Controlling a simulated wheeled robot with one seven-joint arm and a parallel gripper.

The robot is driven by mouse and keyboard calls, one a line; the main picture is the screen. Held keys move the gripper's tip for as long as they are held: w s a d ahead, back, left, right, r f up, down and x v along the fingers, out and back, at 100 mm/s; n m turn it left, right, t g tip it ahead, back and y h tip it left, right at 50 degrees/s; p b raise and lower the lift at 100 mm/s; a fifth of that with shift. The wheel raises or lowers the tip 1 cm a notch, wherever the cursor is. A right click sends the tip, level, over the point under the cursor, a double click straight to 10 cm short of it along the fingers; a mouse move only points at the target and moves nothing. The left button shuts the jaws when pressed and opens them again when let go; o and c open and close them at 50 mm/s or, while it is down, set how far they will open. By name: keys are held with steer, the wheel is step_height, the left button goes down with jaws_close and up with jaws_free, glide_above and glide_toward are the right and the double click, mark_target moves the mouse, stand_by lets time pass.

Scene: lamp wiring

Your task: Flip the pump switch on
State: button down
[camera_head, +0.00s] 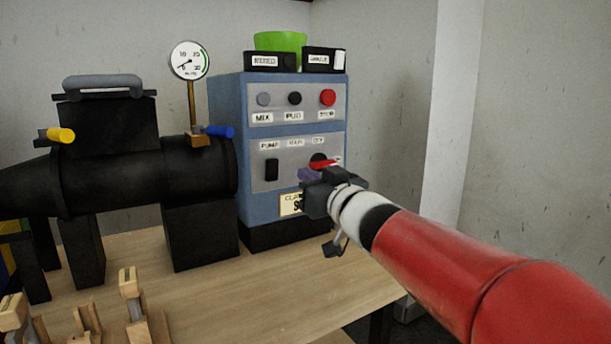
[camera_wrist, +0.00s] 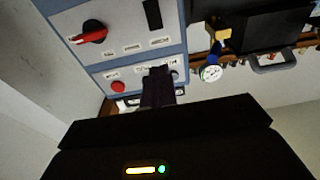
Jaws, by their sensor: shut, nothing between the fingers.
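The pump switch (camera_head: 271,169) is a black upright rocker on the lower grey plate of the blue control box (camera_head: 227,150), below the PUMP label. I cannot tell its on or off position. It also shows at the top of the wrist view (camera_wrist: 153,14), where the panel is upside down. My gripper (camera_head: 310,175) is shut and empty, in front of the panel, to the right of and slightly below the switch in the head view. It partly covers the rotary knob. In the wrist view the dark closed fingers (camera_wrist: 158,82) appear apart from the switch.
A red-handled rotary knob (camera_wrist: 92,32) sits beside the switch. Above are grey, black and red buttons, including the red one (camera_head: 328,97). A black machine (camera_head: 150,180) with a gauge (camera_head: 190,60) stands left of the box. Wooden pieces (camera_head: 131,290) lie at the table's front left.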

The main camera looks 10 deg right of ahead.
mark_target(274, 165)
steer(key=f+m+p, duration=0.1)
steer(key=m, duration=0.5)
steer(key=f+m+p, duration=0.2)
steer(key=m, duration=0.4)
steer(key=f+m+p, duration=0.1)
steer(key=m, duration=0.5)
steer(key=shift+d+f+p, duration=0.2)
steer(key=shift+d+p, duration=0.05)
steer(key=shift+p, duration=0.05)
steer(key=x, duration=0.9)
steer(key=p+x, duration=0.1)
steer(key=x, duration=0.3)
steer(key=shift+w+a+r, duration=0.1)
steer(key=shift+w+r, duration=0.2)
steer(key=shift+w, duration=0.1)
steer(key=shift+r, duration=0.1)
